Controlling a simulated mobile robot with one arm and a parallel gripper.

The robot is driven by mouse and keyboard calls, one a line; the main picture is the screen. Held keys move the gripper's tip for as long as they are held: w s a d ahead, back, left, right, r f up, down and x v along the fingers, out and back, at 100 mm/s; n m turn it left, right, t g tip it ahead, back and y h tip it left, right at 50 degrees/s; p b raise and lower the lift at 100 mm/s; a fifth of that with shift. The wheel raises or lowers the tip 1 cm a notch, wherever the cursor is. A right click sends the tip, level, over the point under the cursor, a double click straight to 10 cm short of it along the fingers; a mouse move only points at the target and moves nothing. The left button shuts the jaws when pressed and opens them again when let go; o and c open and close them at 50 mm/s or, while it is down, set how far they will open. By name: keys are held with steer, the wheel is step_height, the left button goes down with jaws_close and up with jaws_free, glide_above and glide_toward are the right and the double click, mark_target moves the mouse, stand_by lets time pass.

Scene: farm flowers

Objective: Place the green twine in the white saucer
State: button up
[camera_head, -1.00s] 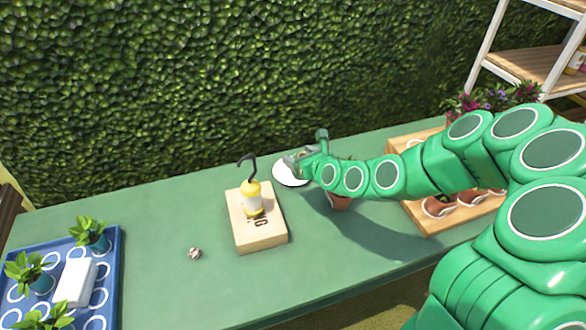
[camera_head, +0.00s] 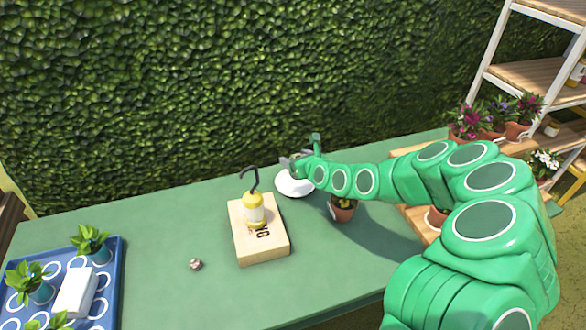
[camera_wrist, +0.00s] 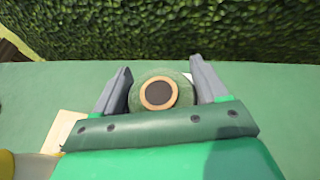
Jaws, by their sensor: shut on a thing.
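The green twine (camera_wrist: 160,93) is a green spool with a tan ring and dark core on its end. It sits between the two grey fingers of my gripper (camera_wrist: 161,88) in the wrist view. My gripper (camera_head: 291,164) is shut on it. In the head view the gripper is at the back of the table, over or just behind the white saucer (camera_head: 294,186); its height above the saucer is hard to tell. The twine is not clear in the head view. The saucer is partly covered by my gripper and mostly hidden in the wrist view.
A potted plant (camera_head: 343,210) stands under my arm. A small round object (camera_head: 195,264) and a blue tray (camera_head: 112,262) are farther left. A hedge (camera_head: 240,80) rises behind.

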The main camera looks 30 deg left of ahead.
steer(key=w+a+f, duration=0.2)
steer(key=w+f, duration=0.2)
steer(key=f, duration=0.1)
steer(key=shift+a+f, duration=0.3)
steer(key=shift+a, duration=0.1)
steer(key=shift+w+a+f, duration=0.15)
steer(key=shift+f, duration=0.2)
steer(key=shift+w+f, duration=0.1)
steer(key=shift+f, duration=1.45)
steer(key=shift+a+f, duration=0.1)
steer(key=o, duration=1.1)
